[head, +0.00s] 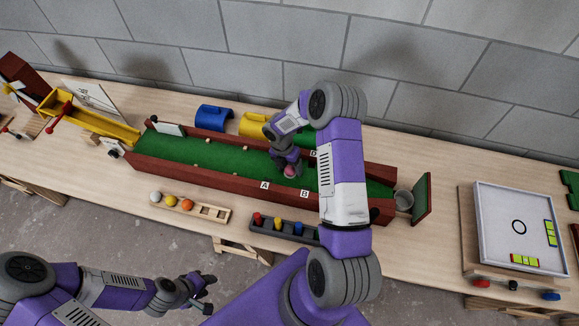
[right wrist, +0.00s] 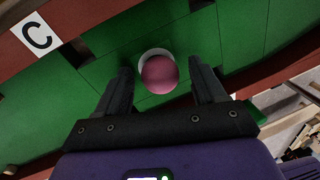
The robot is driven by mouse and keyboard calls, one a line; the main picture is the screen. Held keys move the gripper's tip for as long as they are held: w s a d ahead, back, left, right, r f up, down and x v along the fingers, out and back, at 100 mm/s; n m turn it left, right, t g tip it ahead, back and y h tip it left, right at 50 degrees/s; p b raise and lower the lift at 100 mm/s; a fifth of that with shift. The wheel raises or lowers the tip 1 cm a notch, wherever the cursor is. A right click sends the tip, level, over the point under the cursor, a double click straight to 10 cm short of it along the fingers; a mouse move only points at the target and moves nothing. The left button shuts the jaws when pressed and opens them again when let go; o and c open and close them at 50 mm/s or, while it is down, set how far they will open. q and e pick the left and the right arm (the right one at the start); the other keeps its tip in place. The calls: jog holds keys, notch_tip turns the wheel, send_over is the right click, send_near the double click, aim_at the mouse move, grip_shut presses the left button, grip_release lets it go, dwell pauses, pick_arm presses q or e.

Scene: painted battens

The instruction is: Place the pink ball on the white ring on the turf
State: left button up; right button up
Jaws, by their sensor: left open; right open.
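The pink ball (right wrist: 159,76) is between the spread fingers of my right gripper (right wrist: 161,88), with a gap on each side. A white arc of the ring (right wrist: 153,52) shows just past the ball on the green turf (right wrist: 95,80); the ball hides the rest. The ball appears to sit at the ring, though exact contact is hard to tell. In the head view the ball (head: 290,171) is a small pink spot under my right gripper (head: 289,166), which is open, low over the turf lane. My left gripper (head: 205,292) is open and empty, off the table's front edge.
Dark red walls (head: 200,176) border the lane. Small letter cards (head: 264,185) stand along its near wall. A wooden rack of balls (head: 190,205) and a dark peg tray (head: 280,226) lie in front. Blue (head: 213,117) and yellow arches stand behind. A white tray (head: 500,255) is at right.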

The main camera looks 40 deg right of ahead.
jog(key=shift+r, duration=0.3)
notch_tip(320, 180, up, 12)
jog(key=w+a+p, duration=0.1)
jog(key=w+p, duration=0.1)
jog(key=shift+f, duration=0.2)
